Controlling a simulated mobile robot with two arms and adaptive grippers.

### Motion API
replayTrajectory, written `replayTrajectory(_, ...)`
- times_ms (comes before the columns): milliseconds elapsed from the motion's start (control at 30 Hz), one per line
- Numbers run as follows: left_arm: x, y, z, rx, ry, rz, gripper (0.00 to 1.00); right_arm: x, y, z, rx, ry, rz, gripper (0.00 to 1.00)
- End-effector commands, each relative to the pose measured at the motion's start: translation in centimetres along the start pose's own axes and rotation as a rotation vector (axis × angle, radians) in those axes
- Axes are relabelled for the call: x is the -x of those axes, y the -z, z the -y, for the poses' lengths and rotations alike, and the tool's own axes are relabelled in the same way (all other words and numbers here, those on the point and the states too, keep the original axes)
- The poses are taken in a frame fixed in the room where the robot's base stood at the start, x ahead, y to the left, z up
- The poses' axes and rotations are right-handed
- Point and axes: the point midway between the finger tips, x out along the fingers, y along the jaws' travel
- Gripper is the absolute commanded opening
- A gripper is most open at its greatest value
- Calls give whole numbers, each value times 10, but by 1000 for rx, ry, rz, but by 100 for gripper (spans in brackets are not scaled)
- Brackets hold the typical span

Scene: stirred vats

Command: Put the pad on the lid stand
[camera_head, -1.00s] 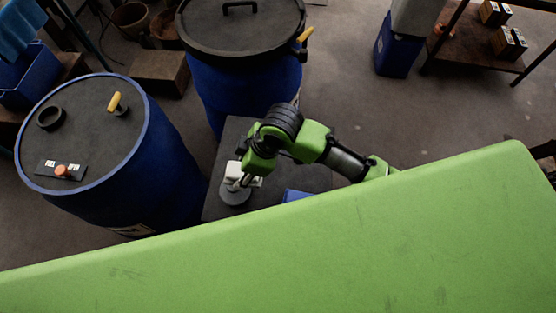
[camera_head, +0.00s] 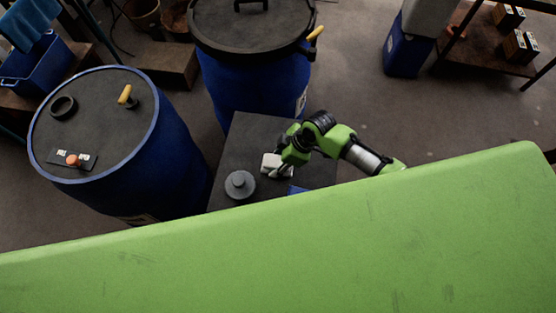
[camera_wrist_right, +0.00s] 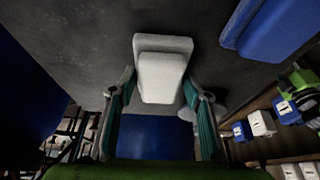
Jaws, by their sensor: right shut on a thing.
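The pad (camera_head: 271,164), a pale grey-white block, is held in my right gripper (camera_head: 279,168). In the right wrist view the pad (camera_wrist_right: 160,76) sits between the two fingers of the gripper (camera_wrist_right: 160,90). A low dark square top (camera_head: 255,130), which I take to be the lid stand, lies below it beside the blue vats. I cannot tell whether the pad touches this top. A round grey piece with a knob (camera_head: 240,185) stands on the top, just left of the gripper. My left gripper is out of view.
A lidded blue vat (camera_head: 250,85) stands behind the dark top, and another blue vat (camera_head: 165,165) stands to its left. A flat blue thing (camera_head: 297,190) lies near the top's front right. A blue container (camera_head: 402,52) and a shelf (camera_head: 470,50) are farther right.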

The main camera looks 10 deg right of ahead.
Motion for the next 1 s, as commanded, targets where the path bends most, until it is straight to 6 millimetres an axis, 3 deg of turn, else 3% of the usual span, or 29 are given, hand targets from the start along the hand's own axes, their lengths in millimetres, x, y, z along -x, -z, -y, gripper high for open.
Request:
replayTrajectory(267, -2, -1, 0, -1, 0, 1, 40, -3, -1, 0, 0, 0, 0, 24)
replayTrajectory(300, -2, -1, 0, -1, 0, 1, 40, -2, -1, 0, 0, -1, 0, 50)
replayTrajectory(367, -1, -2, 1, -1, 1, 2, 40, -2, -1, 0, 0, -1, 0, 61)
replayTrajectory(800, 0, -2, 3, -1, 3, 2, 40, 5, 0, -1, 0, -1, 1, 61)
replayTrajectory(1000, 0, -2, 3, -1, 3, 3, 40, 35, 0, 0, 2, -2, 1, 61)
